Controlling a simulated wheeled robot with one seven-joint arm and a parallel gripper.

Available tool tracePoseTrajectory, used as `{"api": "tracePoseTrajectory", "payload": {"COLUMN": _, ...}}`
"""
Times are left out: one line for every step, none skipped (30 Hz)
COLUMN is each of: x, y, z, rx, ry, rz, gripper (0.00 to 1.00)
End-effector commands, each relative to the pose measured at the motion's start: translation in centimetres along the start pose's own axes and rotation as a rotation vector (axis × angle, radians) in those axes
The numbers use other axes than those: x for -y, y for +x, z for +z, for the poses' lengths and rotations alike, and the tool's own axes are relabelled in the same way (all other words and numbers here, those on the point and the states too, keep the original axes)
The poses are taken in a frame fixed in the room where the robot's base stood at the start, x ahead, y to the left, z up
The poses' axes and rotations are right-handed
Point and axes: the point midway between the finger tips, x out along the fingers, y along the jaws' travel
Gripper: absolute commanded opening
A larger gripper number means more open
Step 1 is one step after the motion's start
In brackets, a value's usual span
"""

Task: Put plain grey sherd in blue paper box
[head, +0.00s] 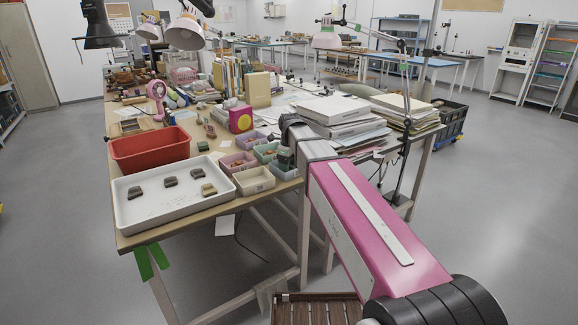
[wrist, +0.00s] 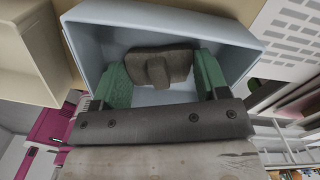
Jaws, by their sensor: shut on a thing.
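My gripper's green fingers (wrist: 160,82) are shut on a dark grey-brown sherd (wrist: 158,66) in the wrist view. The sherd shows a plain surface with a raised lump in its middle. It is framed by the walls of the pale blue paper box (wrist: 150,14), over or inside it; I cannot tell how far it is above the box floor. In the head view my gripper (head: 286,157) is at the table's right edge among the small paper boxes, and it hides most of the blue box there.
A cream box (wrist: 22,55) stands beside the blue one. A white tray (head: 132,215) with several sherds lies at the table's front left, and a red bin (head: 150,148) is behind it.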

Motion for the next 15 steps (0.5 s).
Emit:
{"api": "tracePoseTrajectory", "payload": {"x": -0.01, "y": 0.15, "z": -0.01, "rx": 0.000, "ry": 0.000, "rz": 0.000, "gripper": 0.44}}
{"api": "tracePoseTrajectory", "payload": {"x": -0.01, "y": 0.23, "z": -0.01, "rx": 0.000, "ry": 0.000, "rz": 0.000, "gripper": 0.44}}
{"api": "tracePoseTrajectory", "payload": {"x": 0.00, "y": 0.19, "z": 0.00, "rx": 0.000, "ry": 0.000, "rz": 0.000, "gripper": 0.78}}
{"api": "tracePoseTrajectory", "payload": {"x": 0.00, "y": 0.18, "z": 0.00, "rx": 0.000, "ry": 0.000, "rz": 0.000, "gripper": 0.78}}
{"api": "tracePoseTrajectory", "payload": {"x": 0.00, "y": 0.17, "z": 0.00, "rx": 0.000, "ry": 0.000, "rz": 0.000, "gripper": 0.78}}
{"api": "tracePoseTrajectory", "payload": {"x": -0.01, "y": 0.17, "z": 0.00, "rx": 0.000, "ry": 0.000, "rz": 0.000, "gripper": 0.78}}
{"api": "tracePoseTrajectory", "payload": {"x": -0.01, "y": 0.17, "z": 0.00, "rx": 0.000, "ry": 0.000, "rz": 0.000, "gripper": 0.78}}
{"api": "tracePoseTrajectory", "payload": {"x": -0.01, "y": 0.17, "z": 0.00, "rx": 0.000, "ry": 0.000, "rz": 0.000, "gripper": 0.78}}
{"api": "tracePoseTrajectory", "payload": {"x": -0.01, "y": 0.17, "z": 0.00, "rx": 0.000, "ry": 0.000, "rz": 0.000, "gripper": 0.78}}
{"api": "tracePoseTrajectory", "payload": {"x": -0.01, "y": 0.17, "z": 0.00, "rx": 0.000, "ry": 0.000, "rz": 0.000, "gripper": 0.78}}
{"api": "tracePoseTrajectory", "payload": {"x": 0.00, "y": 0.15, "z": 0.00, "rx": 0.000, "ry": 0.000, "rz": 0.000, "gripper": 0.78}}
{"api": "tracePoseTrajectory", "payload": {"x": 0.00, "y": 0.08, "z": 0.00, "rx": 0.000, "ry": 0.000, "rz": 0.000, "gripper": 0.78}}
{"api": "tracePoseTrajectory", "payload": {"x": 0.00, "y": -0.02, "z": 0.00, "rx": 0.000, "ry": 0.000, "rz": 0.000, "gripper": 0.78}}
{"api": "tracePoseTrajectory", "payload": {"x": 0.00, "y": -0.16, "z": 0.01, "rx": 0.000, "ry": 0.000, "rz": 0.000, "gripper": 0.78}}
{"api": "tracePoseTrajectory", "payload": {"x": 0.01, "y": -0.42, "z": 0.02, "rx": 0.000, "ry": 0.000, "rz": 0.000, "gripper": 0.78}}
